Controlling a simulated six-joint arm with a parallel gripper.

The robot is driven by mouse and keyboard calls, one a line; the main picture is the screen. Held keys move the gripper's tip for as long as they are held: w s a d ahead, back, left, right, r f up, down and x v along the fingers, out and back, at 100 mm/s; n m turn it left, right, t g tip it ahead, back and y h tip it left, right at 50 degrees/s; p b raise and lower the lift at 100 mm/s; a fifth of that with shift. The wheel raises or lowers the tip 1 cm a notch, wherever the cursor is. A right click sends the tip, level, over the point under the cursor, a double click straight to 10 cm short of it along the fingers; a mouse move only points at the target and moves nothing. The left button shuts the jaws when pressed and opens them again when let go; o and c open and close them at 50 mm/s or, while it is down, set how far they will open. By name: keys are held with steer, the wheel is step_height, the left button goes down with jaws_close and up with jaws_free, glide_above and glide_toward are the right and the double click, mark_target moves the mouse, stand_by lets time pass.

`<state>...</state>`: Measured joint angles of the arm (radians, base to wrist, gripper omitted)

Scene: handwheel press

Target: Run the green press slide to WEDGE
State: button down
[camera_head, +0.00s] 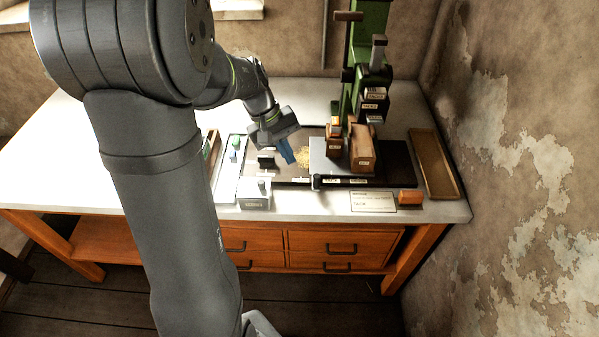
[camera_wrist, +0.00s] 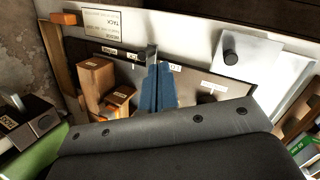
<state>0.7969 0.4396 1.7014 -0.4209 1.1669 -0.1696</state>
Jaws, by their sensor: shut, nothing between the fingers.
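The green press (camera_head: 369,28) stands upright at the back right of the table. Its dark head carries pale labels, one seeming to read TACKS. A dark rail (camera_head: 345,181) with small labels runs along the front; I cannot read WEDGE on any. A small upright post (camera_head: 316,182) stands at the rail's left end. My gripper (camera_head: 287,152) has blue fingers, shut and empty, left of the blocks. In the wrist view the fingertips (camera_wrist: 157,72) overlap a grey post (camera_wrist: 151,53); contact cannot be told.
A card (camera_head: 373,201) reading TACK and an orange block (camera_head: 410,197) lie at the front right. A wooden tray (camera_head: 435,165) stands by the peeling wall. A pale box with a knob (camera_head: 255,200) is at the front left. The far left tabletop is clear.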

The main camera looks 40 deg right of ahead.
steer(key=w+a+f+n+h, duration=0.1)
steer(key=n, duration=0.3)
steer(key=w+a+n+g+h, duration=0.1)
steer(key=a+n+h, duration=0.1)
steer(key=n, duration=0.2)
steer(key=w+a+f+n+h, duration=0.1)
steer(key=w+n, duration=0.1)
steer(key=n, duration=0.3)
steer(key=shift+a+f, duration=0.35)
steer(key=shift+a, duration=0.05)
steer(key=n, duration=0.1)
steer(key=w+n+h, duration=0.1)
steer(key=shift+a+f+n, duration=0.15)
steer(key=shift+a+n, duration=0.15)
steer(key=shift+a, duration=0.05)
steer(key=shift+s+d+f, duration=0.1)
steer(key=x, duration=0.9)
steer(key=shift+s+d+f, duration=0.1)
steer(key=shift+s+d, duration=0.75)
steer(key=shift+d, duration=0.3)
steer(key=shift+s+d, duration=0.5)
steer(key=shift+d, duration=0.25)
steer(key=s+d, duration=0.6)
steer(key=shift+s+d, duration=0.1)
steer(key=shift+s, duration=0.05)
